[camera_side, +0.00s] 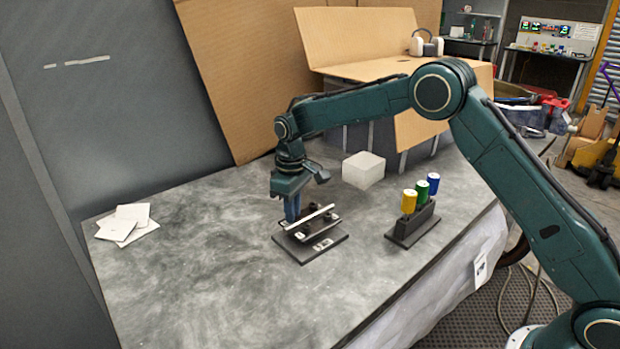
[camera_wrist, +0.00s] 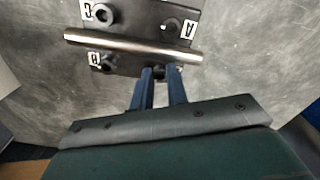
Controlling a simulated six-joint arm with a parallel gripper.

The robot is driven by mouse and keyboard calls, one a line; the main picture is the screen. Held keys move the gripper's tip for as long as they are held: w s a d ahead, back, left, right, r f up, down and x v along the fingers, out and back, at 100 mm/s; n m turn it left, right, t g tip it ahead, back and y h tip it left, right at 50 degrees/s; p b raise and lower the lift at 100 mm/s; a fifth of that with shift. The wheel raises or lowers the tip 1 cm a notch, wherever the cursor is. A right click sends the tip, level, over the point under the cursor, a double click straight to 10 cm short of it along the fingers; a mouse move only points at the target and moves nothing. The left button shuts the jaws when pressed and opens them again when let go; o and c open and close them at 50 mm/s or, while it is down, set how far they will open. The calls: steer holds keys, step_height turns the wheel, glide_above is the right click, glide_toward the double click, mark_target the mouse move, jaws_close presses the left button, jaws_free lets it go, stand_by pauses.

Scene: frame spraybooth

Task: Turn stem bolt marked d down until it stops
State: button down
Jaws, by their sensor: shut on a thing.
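A dark fixture plate (camera_side: 325,255) lies on the bench, with a bright metal bar (camera_side: 311,218) across it. In the wrist view, the plate (camera_wrist: 140,18) carries round bolt heads beside tags reading C (camera_wrist: 87,10), A (camera_wrist: 188,30) and B (camera_wrist: 94,59). My gripper (camera_side: 291,216) points down at the plate's far-left side. In the wrist view its two blue fingers (camera_wrist: 161,73) close around a dark bolt, stem bolt d (camera_wrist: 160,70), at the fourth corner, near the bar. That bolt is mostly hidden and its tag is not visible.
A dark rack (camera_side: 412,228) with yellow, green and blue cylinders stands right of the plate. A pale block (camera_side: 363,170) sits behind, and white papers (camera_side: 126,224) lie at far left. The bench in front and left of the plate is clear.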

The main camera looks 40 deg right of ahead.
steer(key=m, duration=0.5)
steer(key=shift+m, duration=0.3)
steer(key=m, duration=0.5)
stand_by(0.4)
steer(key=c, duration=1.4)
jaws_free()
steer(key=shift+o, duration=0.2)
step_height(320, 180, up, 14)
